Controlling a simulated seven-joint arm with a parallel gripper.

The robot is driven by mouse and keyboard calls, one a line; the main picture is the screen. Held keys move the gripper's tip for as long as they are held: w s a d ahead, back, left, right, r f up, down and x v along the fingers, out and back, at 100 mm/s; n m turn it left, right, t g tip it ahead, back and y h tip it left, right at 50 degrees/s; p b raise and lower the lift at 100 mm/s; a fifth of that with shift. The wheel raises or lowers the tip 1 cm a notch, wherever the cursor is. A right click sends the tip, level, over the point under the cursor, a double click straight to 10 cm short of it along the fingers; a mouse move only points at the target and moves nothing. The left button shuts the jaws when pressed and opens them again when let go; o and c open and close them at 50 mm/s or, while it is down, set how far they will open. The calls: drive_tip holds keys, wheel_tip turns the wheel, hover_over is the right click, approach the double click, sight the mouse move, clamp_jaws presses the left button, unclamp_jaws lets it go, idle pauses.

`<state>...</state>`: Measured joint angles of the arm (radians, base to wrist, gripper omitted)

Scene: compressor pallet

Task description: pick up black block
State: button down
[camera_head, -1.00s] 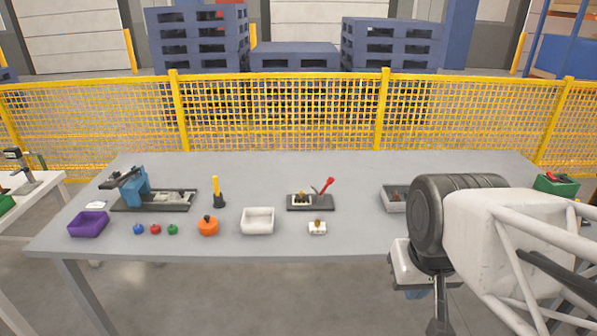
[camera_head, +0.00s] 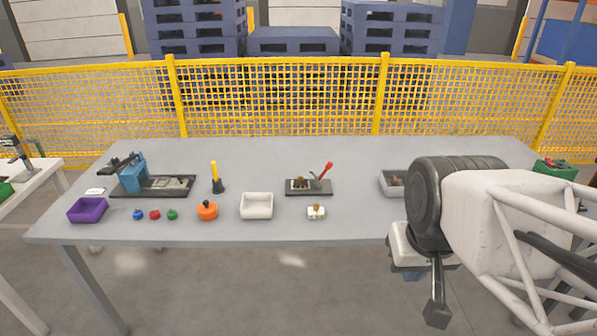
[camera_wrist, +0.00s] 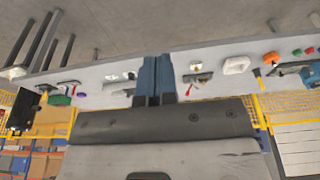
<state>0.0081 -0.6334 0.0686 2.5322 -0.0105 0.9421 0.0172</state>
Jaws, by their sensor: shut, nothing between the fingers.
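My gripper (camera_wrist: 156,68) shows in the wrist view as two blue-grey fingers side by side, shut with nothing between them. It is held in the air, apart from the table things. In the head view my arm fills the right side, over the table's front right edge, and the fingers cannot be made out clearly. I cannot tell for certain which thing is the black block. A dark, box-like item (camera_wrist: 21,108) stands at the left of the wrist view. My arm may hide part of the table's right side in the head view.
On the grey table (camera_head: 300,233) stand a purple tray (camera_head: 88,210), a blue machine (camera_head: 132,174), small coloured pieces, an orange pot (camera_head: 207,211), a white bin (camera_head: 257,206), a red-levered fixture (camera_head: 310,187) and a grey bin (camera_head: 392,184). A yellow fence (camera_head: 280,100) runs behind. The table's centre back is clear.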

drive_tip(key=c, duration=0.5)
unclamp_jaws()
